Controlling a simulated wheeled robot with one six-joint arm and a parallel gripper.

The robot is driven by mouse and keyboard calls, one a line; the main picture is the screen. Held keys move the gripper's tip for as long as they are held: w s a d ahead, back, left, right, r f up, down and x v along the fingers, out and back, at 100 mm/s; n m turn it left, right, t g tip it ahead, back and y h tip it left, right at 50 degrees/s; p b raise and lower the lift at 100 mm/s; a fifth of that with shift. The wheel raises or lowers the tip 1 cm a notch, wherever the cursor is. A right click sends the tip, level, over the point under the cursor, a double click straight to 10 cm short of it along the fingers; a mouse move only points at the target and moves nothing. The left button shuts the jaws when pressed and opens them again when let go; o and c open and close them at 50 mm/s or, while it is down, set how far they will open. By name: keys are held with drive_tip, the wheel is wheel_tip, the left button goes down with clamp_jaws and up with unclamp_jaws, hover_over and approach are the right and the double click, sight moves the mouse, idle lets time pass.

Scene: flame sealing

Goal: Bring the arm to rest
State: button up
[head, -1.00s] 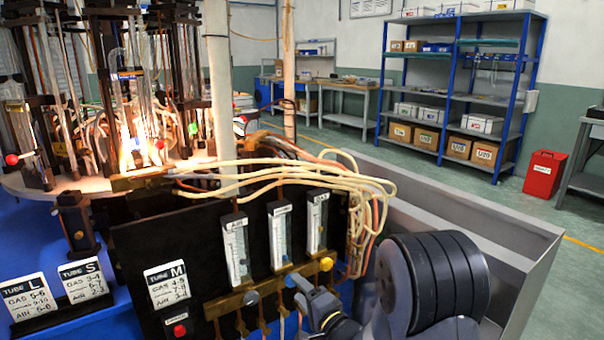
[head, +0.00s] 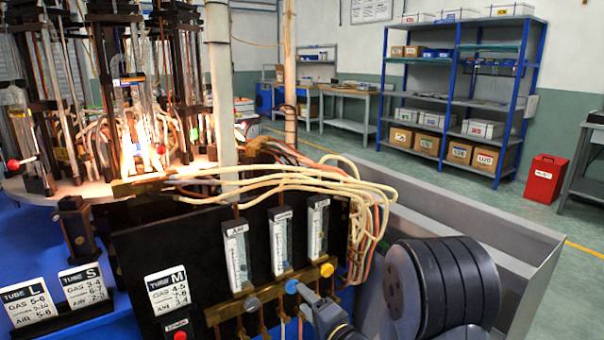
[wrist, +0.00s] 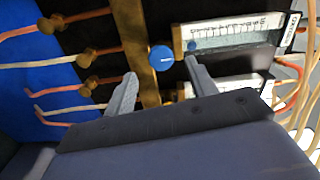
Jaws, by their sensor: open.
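My gripper (head: 304,293) is at the lower middle of the head view, just in front of the flowmeter panel (head: 205,265). In the wrist view my gripper (wrist: 160,82) shows two grey fingers spread apart with nothing held between them. A blue knob (wrist: 161,58) lies beyond the gap between the fingertips. In the head view the blue knob (head: 291,286) is right by the fingertips; I cannot tell whether they touch it. A yellow knob (head: 326,269) and a grey knob (head: 252,303) sit on either side of it on the brass bar.
Three flowmeters (head: 282,242) stand above the knobs. Pale hoses (head: 300,170) loop over the panel top. Flames (head: 130,150) burn at the glass tubes on the left. A grey metal trough (head: 470,215) lies right of the panel. Label cards (head: 28,300) stand lower left.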

sight(294, 289)
drive_tip(key=v, duration=0.7)
drive_tip(key=x, duration=1)
drive_tip(key=shift+w+a, duration=0.15)
drive_tip(key=shift+w+a+b, duration=0.2)
drive_tip(key=shift+w+b, duration=0.1)
drive_tip(key=shift+b, duration=0.05)
drive_tip(key=n+b, duration=0.1)
drive_tip(key=n, duration=0.2)
drive_tip(key=shift+d+f+n, duration=0.1)
drive_tip(key=shift+n, duration=0.3)
drive_tip(key=n+b, duration=0.2)
drive_tip(key=n, duration=0.2)
drive_tip(key=n+b, duration=0.2)
drive_tip(key=n, duration=0.2)
drive_tip(key=n+b, duration=0.1)
drive_tip(key=n, duration=0.3)
drive_tip(key=shift+n+b, duration=0.3)
drive_tip(key=shift+b, duration=0.05)
drive_tip(key=shift+p+v, duration=0.4)
drive_tip(key=shift+v, duration=1.65)
